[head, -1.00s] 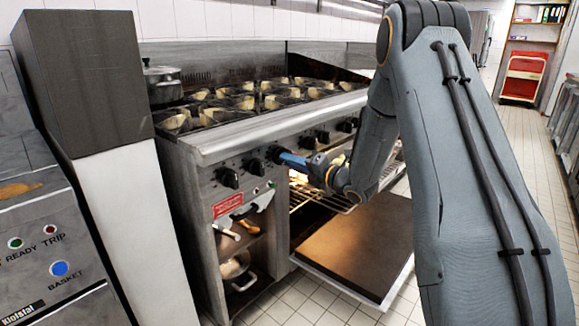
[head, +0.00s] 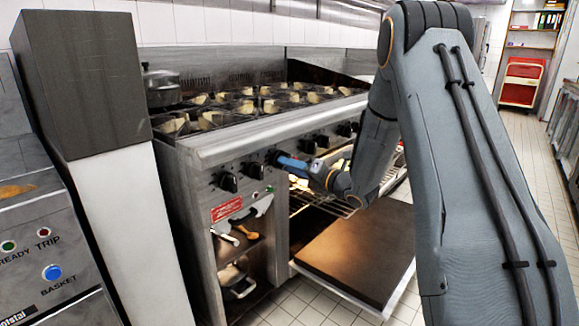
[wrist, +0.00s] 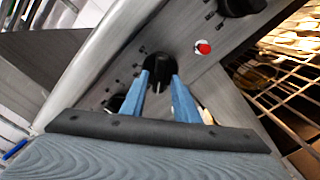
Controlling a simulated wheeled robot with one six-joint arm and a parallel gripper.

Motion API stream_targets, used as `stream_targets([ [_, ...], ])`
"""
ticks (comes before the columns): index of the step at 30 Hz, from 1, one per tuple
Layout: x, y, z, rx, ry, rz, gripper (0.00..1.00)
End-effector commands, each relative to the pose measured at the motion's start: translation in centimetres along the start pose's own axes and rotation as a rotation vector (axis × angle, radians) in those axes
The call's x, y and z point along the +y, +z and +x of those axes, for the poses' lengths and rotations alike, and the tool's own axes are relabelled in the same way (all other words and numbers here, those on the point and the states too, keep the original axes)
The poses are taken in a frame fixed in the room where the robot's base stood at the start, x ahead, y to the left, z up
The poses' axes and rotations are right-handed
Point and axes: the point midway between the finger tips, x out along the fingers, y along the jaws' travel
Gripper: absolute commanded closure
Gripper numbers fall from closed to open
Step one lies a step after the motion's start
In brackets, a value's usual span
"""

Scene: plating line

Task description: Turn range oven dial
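The range (head: 270,135) stands in the middle of the head view, with a row of black dials along its front panel. My gripper (head: 279,157) is at one of these dials, in the left part of the row. In the wrist view the black dial (wrist: 159,65) lies just ahead of the blue fingertips of my gripper (wrist: 160,77). One finger is on each side of it, with a visible gap between them. Whether the fingers touch the dial is unclear. A red lamp (wrist: 203,47) sits to the right of the dial, and another dial (wrist: 240,5) shows further up.
The oven door (head: 355,250) hangs open below my arm, with wire racks (head: 315,203) inside. A pot (head: 160,85) stands on the range's back left corner. A fryer panel (head: 50,270) is at the left. Tiled floor is free at the right.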

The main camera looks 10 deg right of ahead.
Motion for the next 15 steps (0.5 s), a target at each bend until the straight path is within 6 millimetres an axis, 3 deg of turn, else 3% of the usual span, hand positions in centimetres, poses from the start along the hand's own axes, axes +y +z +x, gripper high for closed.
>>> stream_targets([
  [10, 0.1, 0.2, -0.1, -0.003, 0.001, -0.001, 0.66],
  [15, 0.1, 0.3, -1.9, -0.005, 0.0, 0.0, 0.66],
])
